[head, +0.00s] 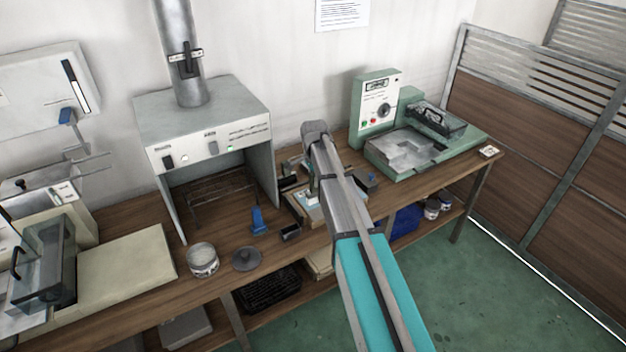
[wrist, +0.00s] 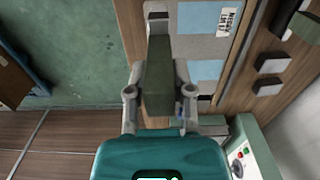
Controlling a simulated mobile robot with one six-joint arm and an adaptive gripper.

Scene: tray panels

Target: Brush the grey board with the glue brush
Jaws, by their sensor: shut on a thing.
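My gripper (wrist: 159,72) is shut on a dark grey-green, block-like handle (wrist: 158,88), which seems to be the glue brush. Its bristles are not clear in the wrist view. The grey board (wrist: 203,46), with light-blue patches and a printed label, lies beyond and beside the held handle; I cannot tell whether they touch. In the head view, my arm hides most of the gripper and part of the board area on the bench. An open pale tin (head: 202,261), probably the glue pot, stands on the bench to the left.
A round grey lid (head: 246,259) and a blue object (head: 258,222) are near the tin. A metal hood (head: 205,125) stands behind them. A green machine (head: 425,150) stands on the right of the wooden bench (head: 215,290). Small dark blocks (wrist: 270,75) lie beside the board.

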